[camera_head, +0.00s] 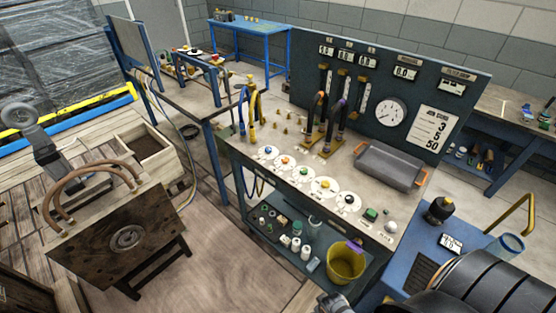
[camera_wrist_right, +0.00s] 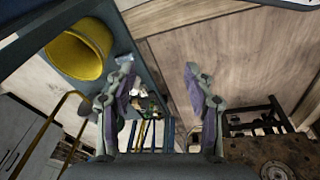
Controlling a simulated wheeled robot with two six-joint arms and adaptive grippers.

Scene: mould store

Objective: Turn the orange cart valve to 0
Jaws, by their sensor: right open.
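A row of small knobs on round white dials runs along the front of the bench top in the head view. One of them is a small orange knob (camera_head: 286,160), second from the left end. Its pointer and scale are too small to read, and I cannot tell if it is the cart valve. My right gripper (camera_wrist_right: 165,95) is open and empty in the wrist view, near a yellow bucket (camera_wrist_right: 77,50). In the head view only a bit of it shows at the bottom edge, apart from the knobs. No fingers of my left gripper show.
The bench (camera_head: 258,172) carries a grey tray (camera_head: 388,167), upright hoses and a gauge panel (camera_head: 391,112). A blue cart (camera_head: 410,240) with a black knob (camera_head: 440,209) is at right. A wooden mould (camera_head: 125,240) stands at left.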

